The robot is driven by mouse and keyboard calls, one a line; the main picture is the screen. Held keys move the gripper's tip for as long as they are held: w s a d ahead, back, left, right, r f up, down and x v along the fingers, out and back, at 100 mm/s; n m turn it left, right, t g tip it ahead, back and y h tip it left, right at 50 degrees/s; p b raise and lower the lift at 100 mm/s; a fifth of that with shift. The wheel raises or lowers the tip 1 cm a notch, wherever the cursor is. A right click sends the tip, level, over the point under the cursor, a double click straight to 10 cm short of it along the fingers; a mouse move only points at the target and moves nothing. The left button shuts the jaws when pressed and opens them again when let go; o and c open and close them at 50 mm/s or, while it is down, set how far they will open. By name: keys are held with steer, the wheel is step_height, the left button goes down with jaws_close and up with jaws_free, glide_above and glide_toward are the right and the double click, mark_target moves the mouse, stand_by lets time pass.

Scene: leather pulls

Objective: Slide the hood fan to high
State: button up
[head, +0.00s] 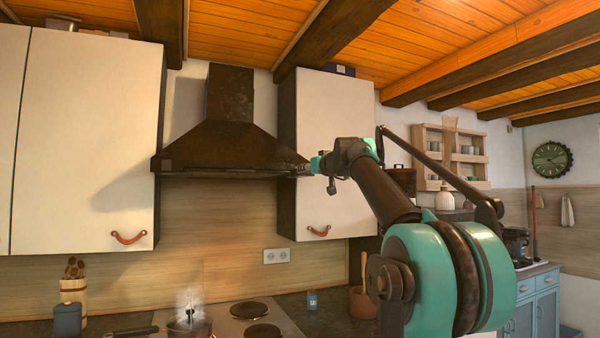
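The dark brown range hood (228,143) hangs on the wall between two white cabinets. Its front rim runs level along the bottom, with a small pale patch (167,165) near the left end. My gripper (305,170) is at the right end of this rim. It is too small and dark to tell whether it touches the rim or is open or shut. I cannot make out the fan slider; my gripper covers part of the rim's right end.
The right cabinet (335,130) is close behind my gripper. The space between hood and cooktop is open.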

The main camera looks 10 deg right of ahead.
steer(key=x, duration=0.7)
steer(key=shift+w, duration=0.25)
steer(key=shift+a, duration=0.1)
steer(key=shift+c, duration=0.3)
jaws_close()
